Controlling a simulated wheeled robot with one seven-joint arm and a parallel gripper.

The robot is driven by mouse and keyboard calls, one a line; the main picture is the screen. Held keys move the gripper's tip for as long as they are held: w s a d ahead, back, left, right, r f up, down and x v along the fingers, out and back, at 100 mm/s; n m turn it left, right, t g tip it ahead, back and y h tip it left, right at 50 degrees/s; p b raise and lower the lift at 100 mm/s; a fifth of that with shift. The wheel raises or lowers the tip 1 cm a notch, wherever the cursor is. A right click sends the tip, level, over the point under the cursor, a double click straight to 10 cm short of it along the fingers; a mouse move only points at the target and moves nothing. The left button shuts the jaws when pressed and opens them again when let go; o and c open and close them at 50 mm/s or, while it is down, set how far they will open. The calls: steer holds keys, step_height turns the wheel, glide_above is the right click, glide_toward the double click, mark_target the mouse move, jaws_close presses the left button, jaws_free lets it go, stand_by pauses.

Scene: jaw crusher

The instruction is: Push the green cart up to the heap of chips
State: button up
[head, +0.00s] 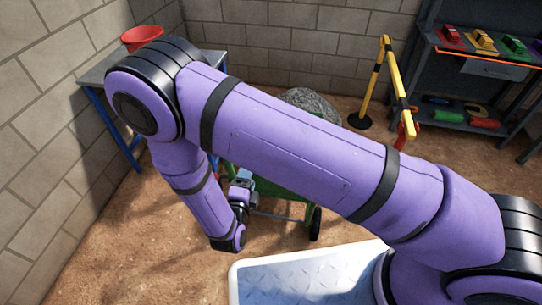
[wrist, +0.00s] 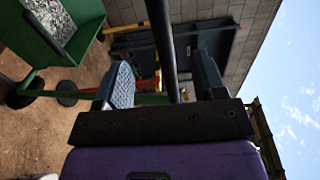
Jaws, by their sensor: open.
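The green cart (head: 272,189) stands on the dirt floor, largely hidden behind my purple arm in the head view. One dark wheel (head: 315,222) shows. In the wrist view, turned on its side, green cart parts (wrist: 37,42) are at the upper left, with grey chips in or behind them. The grey heap of chips (head: 312,101) shows beyond my arm in the head view. My gripper (head: 240,192) is near the cart's close side. In the wrist view my gripper (wrist: 165,82) is open, with a dark bar (wrist: 160,30) running between its fingers. Contact cannot be told.
A blue-legged table (head: 92,72) with a red bowl (head: 142,36) stands at the left wall. A yellow barrier (head: 385,75) stands right of the heap. Dark shelves (head: 470,85) with toy-like vehicles are at the right. Bare floor lies at the lower left.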

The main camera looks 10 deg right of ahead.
steer(key=x, duration=1.1)
steer(key=shift+w+d, duration=0.1)
steer(key=shift+w, duration=0.1)
steer(key=shift+c, duration=0.5)
jaws_close()
